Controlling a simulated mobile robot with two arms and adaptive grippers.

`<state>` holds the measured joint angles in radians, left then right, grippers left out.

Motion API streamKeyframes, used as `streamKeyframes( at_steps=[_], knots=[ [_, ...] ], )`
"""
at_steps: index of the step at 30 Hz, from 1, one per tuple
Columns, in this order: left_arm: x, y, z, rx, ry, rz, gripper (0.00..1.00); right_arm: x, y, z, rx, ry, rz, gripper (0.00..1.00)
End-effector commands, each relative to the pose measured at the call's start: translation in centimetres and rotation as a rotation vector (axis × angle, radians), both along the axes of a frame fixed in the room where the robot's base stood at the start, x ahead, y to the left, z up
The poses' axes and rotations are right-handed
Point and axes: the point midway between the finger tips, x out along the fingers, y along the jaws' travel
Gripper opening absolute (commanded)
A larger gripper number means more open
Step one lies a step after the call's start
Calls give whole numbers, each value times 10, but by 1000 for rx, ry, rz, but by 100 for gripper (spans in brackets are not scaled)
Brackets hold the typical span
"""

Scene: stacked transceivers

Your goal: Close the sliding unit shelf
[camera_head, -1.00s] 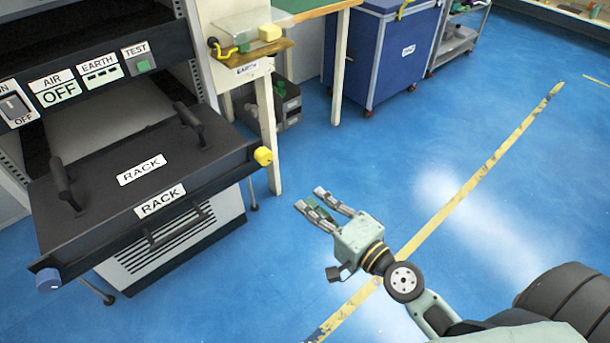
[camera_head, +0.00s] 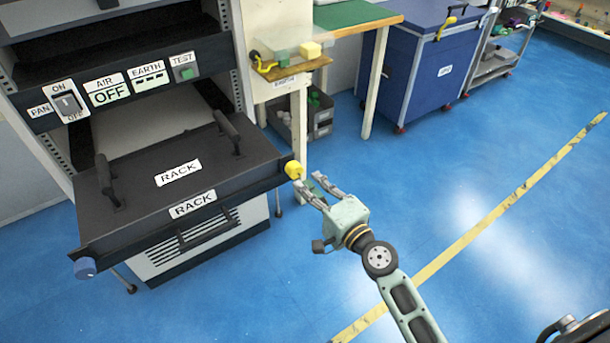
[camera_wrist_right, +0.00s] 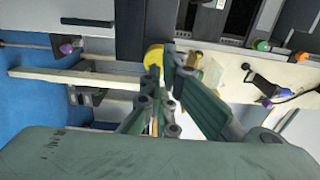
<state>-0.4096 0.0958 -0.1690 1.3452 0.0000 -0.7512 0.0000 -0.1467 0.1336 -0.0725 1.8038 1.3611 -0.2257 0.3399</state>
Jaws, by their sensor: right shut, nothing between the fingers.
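The sliding unit shelf (camera_head: 145,200) is a black drawer labelled RACK on its top and front, at left in the head view. It is slid out of its cabinet. It has two black handles on top, a yellow knob (camera_head: 294,170) at its right front corner and a blue knob (camera_head: 85,268) at its left one. My right gripper (camera_head: 312,188) is shut and empty, just right of the yellow knob. In the right wrist view the yellow knob (camera_wrist_right: 153,57) shows just beyond the fingers (camera_wrist_right: 160,85); I cannot tell if they touch. My left gripper is out of view.
A panel with switches labelled AIR, EARTH and TEST (camera_head: 130,82) is above the shelf. A small wooden stand (camera_head: 290,80) with a clear box is behind the gripper. A blue cabinet (camera_head: 425,70) stands at the back. The blue floor to the right is open.

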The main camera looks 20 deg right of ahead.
Motion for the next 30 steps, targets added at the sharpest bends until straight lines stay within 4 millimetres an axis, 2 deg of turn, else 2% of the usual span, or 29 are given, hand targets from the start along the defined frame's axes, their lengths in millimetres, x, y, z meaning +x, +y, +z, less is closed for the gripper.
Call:
streamKeyframes(
  at_steps=[3,6,23,28,30],
  knots=[
    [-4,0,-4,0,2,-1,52,15,5,0,0,0,0,0],
    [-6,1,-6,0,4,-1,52,22,7,0,0,0,0,0],
    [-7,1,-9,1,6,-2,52,29,10,0,-1,-1,0,0],
    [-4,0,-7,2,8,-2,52,47,15,0,1,-2,0,0],
    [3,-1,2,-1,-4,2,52,59,20,0,0,-3,0,0]
  ],
)
